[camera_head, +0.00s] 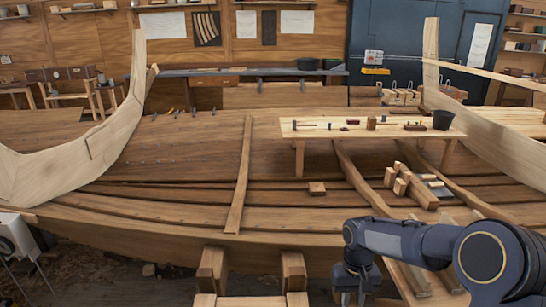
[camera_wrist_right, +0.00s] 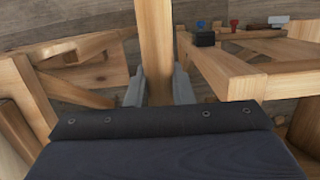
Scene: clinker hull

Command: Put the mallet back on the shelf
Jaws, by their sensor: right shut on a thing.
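My right gripper (camera_wrist_right: 158,88) is shut on a pale wooden bar (camera_wrist_right: 156,40) that runs up out of the top of the right wrist view. The bar looks like a handle, but its ends are hidden, so I cannot tell from this view that it is the mallet. In the head view my right arm comes in at the lower right, and its hand end is low at the bottom edge, with the held thing not clear. Small shelves (camera_head: 86,10) hang on the back wall; which one is the mallet's shelf cannot be told. My left gripper is out of view.
A wooden bench (camera_head: 312,134) with small tools and a dark bucket (camera_head: 443,120) stands inside the planked hull. Wooden trestles (camera_head: 212,270) stand before the hull. In the wrist view, beams (camera_wrist_right: 275,86) flank the gripper closely.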

